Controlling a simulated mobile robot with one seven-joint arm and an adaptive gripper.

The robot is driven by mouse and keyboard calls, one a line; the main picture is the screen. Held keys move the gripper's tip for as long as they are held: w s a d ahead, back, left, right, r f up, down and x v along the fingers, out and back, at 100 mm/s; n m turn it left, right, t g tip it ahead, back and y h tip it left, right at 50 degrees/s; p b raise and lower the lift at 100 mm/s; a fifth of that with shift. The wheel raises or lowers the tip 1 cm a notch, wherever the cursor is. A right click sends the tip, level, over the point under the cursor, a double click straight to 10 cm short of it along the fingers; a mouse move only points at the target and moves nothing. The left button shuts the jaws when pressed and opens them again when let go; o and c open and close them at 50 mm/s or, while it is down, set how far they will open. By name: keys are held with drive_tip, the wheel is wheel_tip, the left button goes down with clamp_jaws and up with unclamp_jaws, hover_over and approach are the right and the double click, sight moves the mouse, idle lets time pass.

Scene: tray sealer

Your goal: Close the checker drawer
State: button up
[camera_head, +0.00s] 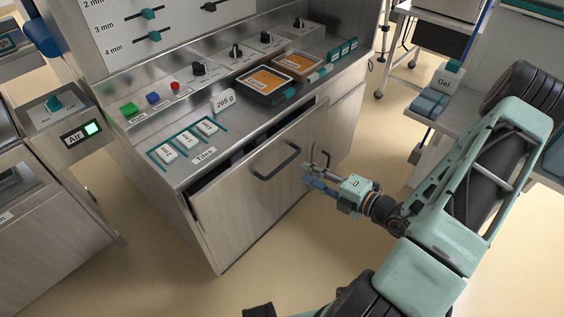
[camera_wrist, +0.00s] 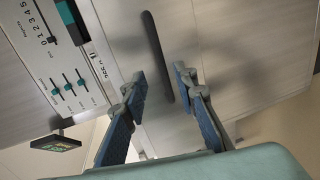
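The drawer (camera_head: 240,205) has a wide wood-grain front in the metal cabinet. Its front stands out from the cabinet, and a dark gap shows along its top edge. A dark bar handle (camera_head: 277,163) is on the front; it also shows in the wrist view (camera_wrist: 156,50). My gripper (camera_head: 306,176) is to the right of the handle and low in front of the cabinet. In the wrist view my gripper (camera_wrist: 160,77) has its two blue-padded fingers apart, with nothing held. The handle's lower end appears between the fingertips; I cannot tell how far beyond them it lies.
The countertop above the drawer holds tiles (camera_head: 187,141), a 265 g display (camera_head: 223,102), coloured buttons (camera_head: 153,98) and two trays (camera_head: 267,83). Another cabinet front (camera_head: 343,125) is to the right. A cart (camera_head: 440,120) stands further right. The floor in front is clear.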

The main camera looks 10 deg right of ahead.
sight(285, 162)
drive_tip(key=b+x, duration=0.2)
drive_tip(key=x, duration=0.7)
drive_tip(key=shift+w+a, duration=0.2)
drive_tip(key=shift+w, duration=0.1)
clamp_jaws()
